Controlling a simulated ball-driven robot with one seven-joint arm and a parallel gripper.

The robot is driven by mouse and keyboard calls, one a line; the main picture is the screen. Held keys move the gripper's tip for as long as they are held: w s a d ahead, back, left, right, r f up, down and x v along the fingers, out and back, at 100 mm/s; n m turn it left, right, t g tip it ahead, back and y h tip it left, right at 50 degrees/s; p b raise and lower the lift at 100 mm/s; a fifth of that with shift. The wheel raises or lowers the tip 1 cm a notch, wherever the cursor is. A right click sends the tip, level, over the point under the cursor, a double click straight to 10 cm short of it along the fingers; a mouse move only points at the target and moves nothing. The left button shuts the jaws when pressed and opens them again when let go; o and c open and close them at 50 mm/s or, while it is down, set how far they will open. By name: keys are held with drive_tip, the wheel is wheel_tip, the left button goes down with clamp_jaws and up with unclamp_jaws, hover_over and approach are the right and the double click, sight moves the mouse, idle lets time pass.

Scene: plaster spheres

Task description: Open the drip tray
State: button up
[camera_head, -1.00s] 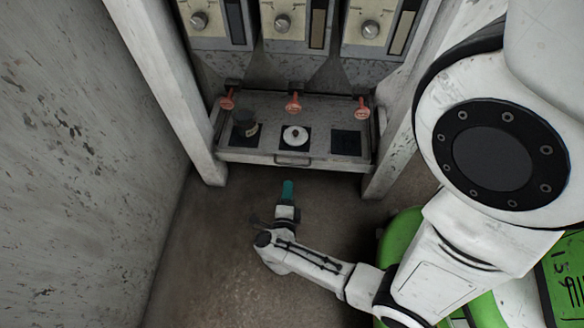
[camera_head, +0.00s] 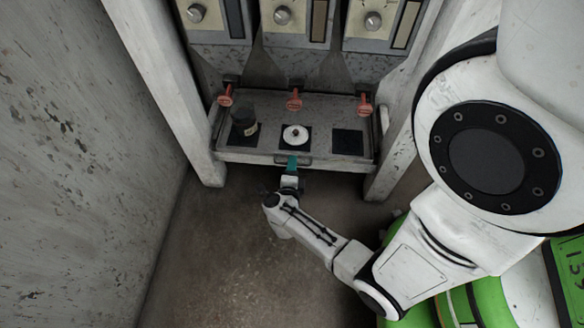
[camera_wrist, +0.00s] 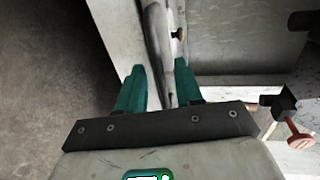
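The drip tray (camera_head: 235,156) is a worn grey metal tray at the foot of the dispenser. A small bar handle (camera_head: 306,162) is on the middle of its front face. In the wrist view the handle is a dark bar (camera_wrist: 158,45) running between my fingers. My gripper (camera_head: 291,160) has teal fingers that reach the handle in the head view. In the wrist view my gripper (camera_wrist: 162,82) is open, its fingers apart on either side of the bar with gaps showing. The head view does not show contact clearly.
Red taps (camera_head: 294,99) hang above. White posts flank the tray, and a wall (camera_head: 70,150) is on the left. Floor in front is clear.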

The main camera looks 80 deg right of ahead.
clamp_jaws()
idle(1.4)
